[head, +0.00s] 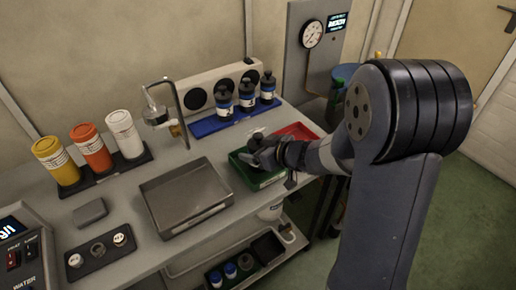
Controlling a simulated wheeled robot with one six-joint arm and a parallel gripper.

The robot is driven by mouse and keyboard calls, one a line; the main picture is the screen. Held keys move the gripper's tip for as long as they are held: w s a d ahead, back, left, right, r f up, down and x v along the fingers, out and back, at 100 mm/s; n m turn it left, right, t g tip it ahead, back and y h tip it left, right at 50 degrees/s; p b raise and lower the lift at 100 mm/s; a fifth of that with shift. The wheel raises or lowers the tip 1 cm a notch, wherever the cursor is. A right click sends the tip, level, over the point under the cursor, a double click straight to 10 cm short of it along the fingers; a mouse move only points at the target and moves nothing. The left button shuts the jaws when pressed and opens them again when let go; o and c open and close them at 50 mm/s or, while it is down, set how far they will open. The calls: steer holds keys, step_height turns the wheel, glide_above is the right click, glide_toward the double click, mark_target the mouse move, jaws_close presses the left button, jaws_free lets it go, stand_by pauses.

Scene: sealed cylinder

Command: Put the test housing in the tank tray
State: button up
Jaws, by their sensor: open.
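My arm reaches in from the right, and my gripper (264,155) is over the green tray (243,172) on the bench. The jaws are open, though the fingertips are small and dark here. A small pale object (257,133) shows just behind the gripper; I cannot tell whether it is the test housing. The gripper and arm hide much of the green tray's inside. A wide grey metal tray (187,197) sits left of the green tray and looks empty. The tray labels are too small to read, so I cannot tell which is the tank tray.
A red tray (297,131) lies behind my wrist. Dark bottles (246,97) stand on a blue mat (208,127) at the back. A metal stand (181,112) rises behind the grey tray. Yellow, orange and white canisters (91,147) stand left. A lower shelf holds small jars.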

mark_target(258, 141)
steer(key=shift+r, duration=0.2)
steer(key=shift+s+d+r, duration=0.2)
steer(key=shift+d, duration=0.05)
steer(key=p+v, duration=0.3)
steer(key=v, duration=0.8)
steer(key=shift+s, duration=0.15)
steer(key=shift+f, duration=0.1)
steer(key=b+x, duration=0.3)
steer(key=x, duration=0.9)
steer(key=shift+a+f, duration=0.1)
steer(key=shift+f, duration=0.05)
step_height(258, 141, up, 3)
steer(key=shift+f+p, duration=0.2)
steer(key=shift+p, duration=0.35)
steer(key=shift+r, duration=0.4)
